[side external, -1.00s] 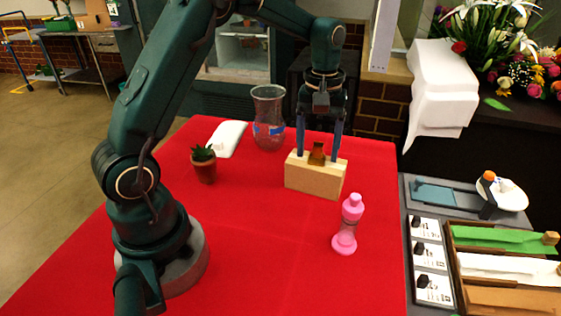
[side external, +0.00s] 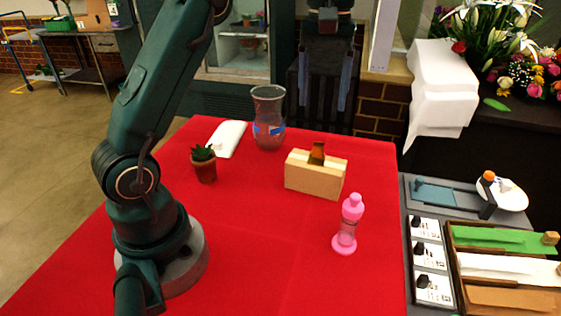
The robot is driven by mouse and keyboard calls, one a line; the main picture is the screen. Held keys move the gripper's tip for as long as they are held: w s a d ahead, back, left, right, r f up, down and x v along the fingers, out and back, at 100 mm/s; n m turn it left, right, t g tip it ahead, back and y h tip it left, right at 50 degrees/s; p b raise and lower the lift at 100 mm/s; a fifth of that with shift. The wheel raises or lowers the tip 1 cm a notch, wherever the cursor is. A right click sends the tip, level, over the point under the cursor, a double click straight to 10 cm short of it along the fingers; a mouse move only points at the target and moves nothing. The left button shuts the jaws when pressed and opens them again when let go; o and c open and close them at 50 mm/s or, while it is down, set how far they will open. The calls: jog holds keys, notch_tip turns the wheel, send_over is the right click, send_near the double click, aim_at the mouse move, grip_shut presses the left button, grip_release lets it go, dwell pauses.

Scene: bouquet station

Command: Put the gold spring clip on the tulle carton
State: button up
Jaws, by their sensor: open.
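The clip looks amber-brown and stands up from the top. The carton is a tan box with a pale band along its top, sitting on the red cloth. My gripper (side external: 323,95) is open and empty, high above and behind the carton, apart from the clip. Its two blue-grey fingers point down, dark against the background.
On the red cloth (side external: 255,240) are a glass vase (side external: 268,118) with blue tape, a potted succulent (side external: 204,163), a white folded item (side external: 227,138) and a pink bottle (side external: 347,224). Wrapping trays (side external: 505,240) stand at the right. The front of the cloth is clear.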

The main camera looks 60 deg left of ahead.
jog(key=s+d+r+m+t, duration=0.3)
jog(key=s+d+m, duration=0.2)
jog(key=s, duration=0.4)
jog(key=s+d+f+m+t, duration=0.2)
jog(key=s+f+m, duration=0.2)
jog(key=s+f, duration=0.2)
jog(key=shift+s+d+f+t, duration=0.15)
jog(key=shift+s+f+t, duration=0.15)
jog(key=shift+s, duration=0.75)
